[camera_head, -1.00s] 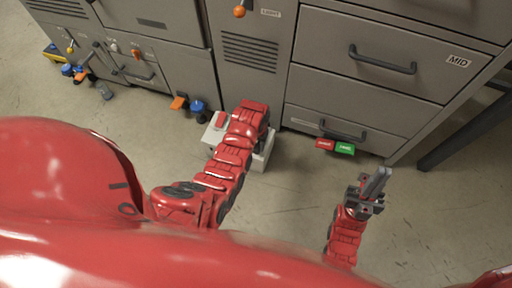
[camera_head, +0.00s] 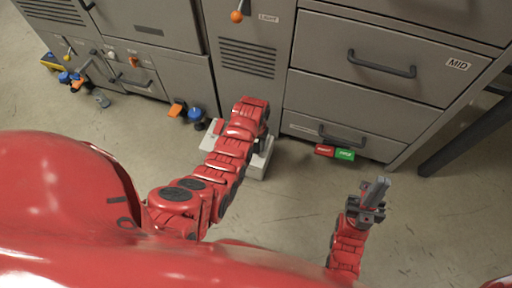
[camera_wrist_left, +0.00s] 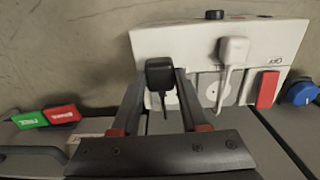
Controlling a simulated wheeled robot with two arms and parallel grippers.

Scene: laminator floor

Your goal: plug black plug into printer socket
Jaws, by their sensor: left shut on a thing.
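A black plug (camera_wrist_left: 160,73) with a short dark cord sits between the fingertips of my left gripper (camera_wrist_left: 161,80) in the left wrist view. The gripper is shut on it. The plug is over the pale socket box (camera_wrist_left: 150,43), in front of a round socket partly hidden behind it. I cannot tell if it touches or enters the socket. A white plug (camera_wrist_left: 233,50) with a white cord is on the same box to its right. In the head view my left arm hides most of the box (camera_head: 258,166). My right gripper (camera_head: 374,191) looks shut and empty over the floor.
The box has a red switch (camera_wrist_left: 267,90). Grey cabinets (camera_head: 375,55) stand behind it. Red (camera_head: 324,150) and green (camera_head: 344,154) tags lie by the drawers. A blue cap (camera_head: 196,115) and an orange item (camera_head: 177,108) stand left. The floor right is open.

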